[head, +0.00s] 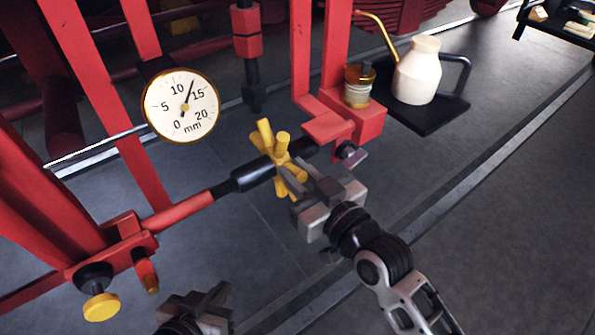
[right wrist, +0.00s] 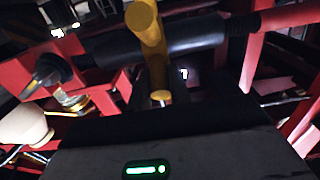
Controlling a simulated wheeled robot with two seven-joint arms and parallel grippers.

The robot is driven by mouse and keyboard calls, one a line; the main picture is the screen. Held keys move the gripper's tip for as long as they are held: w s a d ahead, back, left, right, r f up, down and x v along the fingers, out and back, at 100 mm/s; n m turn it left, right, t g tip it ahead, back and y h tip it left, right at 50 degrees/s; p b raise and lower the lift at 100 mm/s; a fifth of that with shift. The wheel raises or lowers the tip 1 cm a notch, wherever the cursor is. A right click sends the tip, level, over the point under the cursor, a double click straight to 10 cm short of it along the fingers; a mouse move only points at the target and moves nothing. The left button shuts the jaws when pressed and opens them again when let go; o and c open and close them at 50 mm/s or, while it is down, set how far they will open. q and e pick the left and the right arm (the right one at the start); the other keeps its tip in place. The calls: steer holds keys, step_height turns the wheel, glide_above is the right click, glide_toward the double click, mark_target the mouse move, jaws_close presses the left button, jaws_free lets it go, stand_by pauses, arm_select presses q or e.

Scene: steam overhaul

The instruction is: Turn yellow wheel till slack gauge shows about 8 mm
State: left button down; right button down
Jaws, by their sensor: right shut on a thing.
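The yellow wheel (head: 275,160), a hub with several stubby spokes, sits on a dark sleeve in the red rod. My right gripper (head: 296,178) is shut on one spoke on the wheel's near right side. In the right wrist view, the wheel (right wrist: 148,28) stands in front of the dark sleeve, with a spoke running down between the jaws. The slack gauge (head: 181,106) is a round white dial marked in mm; its needle points between 10 and 15, at roughly 12 to 13. My left gripper (head: 203,300) is at the bottom edge, open and empty, away from the wheel.
Red frame bars (head: 95,90) stand at the left and behind. A yellow knob (head: 101,306) is at lower left. A cream oil can (head: 417,72) with a brass spout stands on a dark tray (head: 448,112) at upper right. The grey floor (head: 490,190) at right is clear.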

steer(key=shift+f, duration=0.1)
steer(key=shift+s+d+f+b, duration=0.15)
steer(key=shift+f+b, duration=0.35)
steer(key=shift+f, duration=0.35)
steer(key=shift+s+f+b, duration=0.1)
steer(key=shift+f+b, duration=0.4)
steer(key=shift+f, duration=0.3)
steer(key=shift+w+f+b, duration=0.1)
steer(key=shift+f+b, duration=0.4)
steer(key=shift+f, duration=0.25)
steer(key=shift+w+a+f+b, duration=0.15)
steer(key=shift+f+b, duration=0.2)
steer(key=shift+f, duration=0.15)
steer(key=shift+w+a+f+b, duration=0.1)
steer(key=shift+f+b, duration=0.2)
steer(key=shift+f, duration=0.2)
steer(key=shift+f, duration=0.1)
